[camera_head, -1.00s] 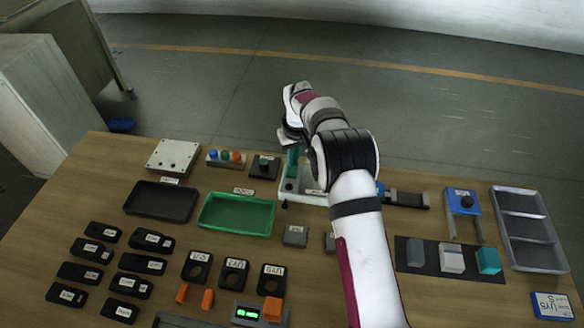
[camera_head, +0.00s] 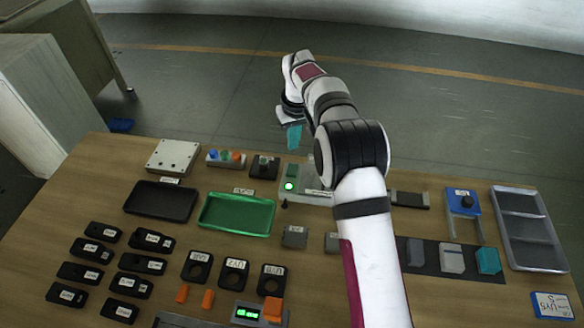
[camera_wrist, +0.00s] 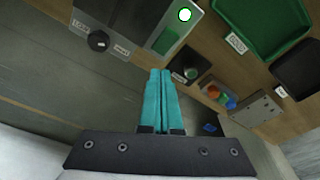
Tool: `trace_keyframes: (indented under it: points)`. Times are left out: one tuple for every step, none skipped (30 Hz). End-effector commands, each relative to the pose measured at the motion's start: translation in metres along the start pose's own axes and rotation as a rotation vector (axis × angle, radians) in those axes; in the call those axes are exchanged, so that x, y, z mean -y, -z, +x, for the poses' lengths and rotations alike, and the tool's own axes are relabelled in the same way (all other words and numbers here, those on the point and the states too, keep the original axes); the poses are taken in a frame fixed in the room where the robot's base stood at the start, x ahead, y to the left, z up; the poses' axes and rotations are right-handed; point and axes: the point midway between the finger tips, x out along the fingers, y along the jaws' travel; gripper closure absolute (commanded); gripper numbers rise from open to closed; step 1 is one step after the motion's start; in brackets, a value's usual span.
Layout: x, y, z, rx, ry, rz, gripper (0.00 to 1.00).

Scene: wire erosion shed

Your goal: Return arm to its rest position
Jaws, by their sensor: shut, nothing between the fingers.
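My gripper (camera_head: 294,136) has teal fingers and hangs in the air above the back edge of the wooden table, pointing down. In the wrist view its two fingers (camera_wrist: 159,98) lie side by side, shut, with nothing held. Below it stands a light grey device (camera_head: 305,194) with a green block (camera_head: 291,170) and a lit green-white lamp (camera_head: 289,186). The lamp also shows in the wrist view (camera_wrist: 185,15). The fingers are apart from the device. My arm hides part of the table to the right of the device.
A black tray (camera_head: 161,213) and a green tray (camera_head: 236,231) lie at left. A button box (camera_head: 226,158) and a small black switch box (camera_head: 264,167) stand along the back edge. A blue-topped stand (camera_head: 462,200) and a grey compartment tray (camera_head: 530,258) are at right. The air around the gripper is clear.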

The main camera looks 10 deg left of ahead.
Motion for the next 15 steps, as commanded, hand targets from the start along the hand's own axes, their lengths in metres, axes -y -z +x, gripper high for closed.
trace_keyframes:
  points:
    - [0.000, 0.000, 0.000, 0.000, 0.000, 0.000, 1.00]
    - [0.000, 0.000, 0.000, 0.000, 0.000, 0.000, 1.00]
    - [0.000, 0.000, 0.000, 0.000, 0.000, 0.000, 1.00]
    - [0.000, 0.000, 0.000, 0.000, 0.000, 0.000, 1.00]
    - [0.000, 0.000, 0.000, 0.000, 0.000, 0.000, 1.00]
    - [0.000, 0.000, 0.000, 0.000, 0.000, 0.000, 1.00]
    - [0.000, 0.000, 0.000, 0.000, 0.000, 0.000, 1.00]
    - [0.000, 0.000, 0.000, 0.000, 0.000, 0.000, 1.00]
    - [0.000, 0.000, -0.001, 0.000, 0.000, 0.001, 1.00]
    - [-0.001, -0.002, -0.004, 0.000, 0.000, 0.008, 1.00]
    - [-0.003, -0.005, -0.010, 0.000, 0.001, 0.021, 1.00]
    - [-0.007, -0.014, -0.025, 0.003, 0.004, 0.055, 1.00]
    - [-0.011, -0.024, -0.040, 0.007, 0.007, 0.092, 1.00]
    - [-0.014, -0.039, -0.058, 0.012, 0.011, 0.139, 1.00]
    - [-0.019, -0.065, -0.085, 0.022, 0.019, 0.215, 1.00]
